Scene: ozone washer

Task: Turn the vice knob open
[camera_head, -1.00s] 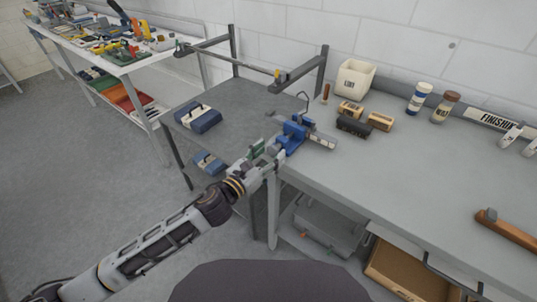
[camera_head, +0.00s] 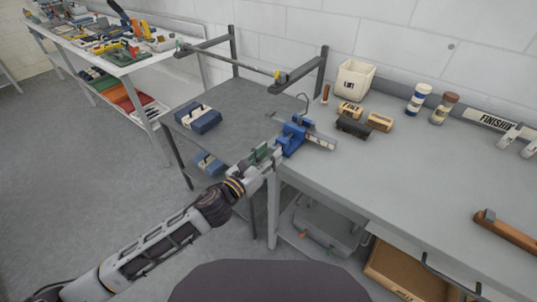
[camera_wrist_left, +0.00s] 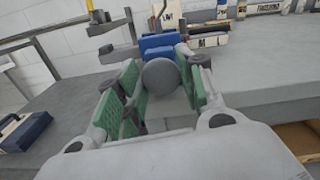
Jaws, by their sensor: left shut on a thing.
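The blue vice (camera_head: 291,138) is mounted at the left corner of the grey workbench, and its blue body (camera_wrist_left: 160,44) shows beyond my fingers in the left wrist view. The vice knob (camera_wrist_left: 161,76) is a round grey piece facing my wrist. My left gripper (camera_head: 268,156) reaches the vice from the lower left. In the wrist view its green-padded fingers (camera_wrist_left: 158,90) stand on both sides of the knob and are shut on it. The knob is hidden by the fingers in the head view. My right gripper is not in view.
A white bin (camera_head: 354,78), wooden blocks (camera_head: 380,122) and two jars stand at the back of the workbench (camera_head: 400,165). A lower grey table (camera_head: 240,103) with a blue case (camera_head: 198,118) lies left of the vice. A metal frame (camera_head: 290,75) rises behind it.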

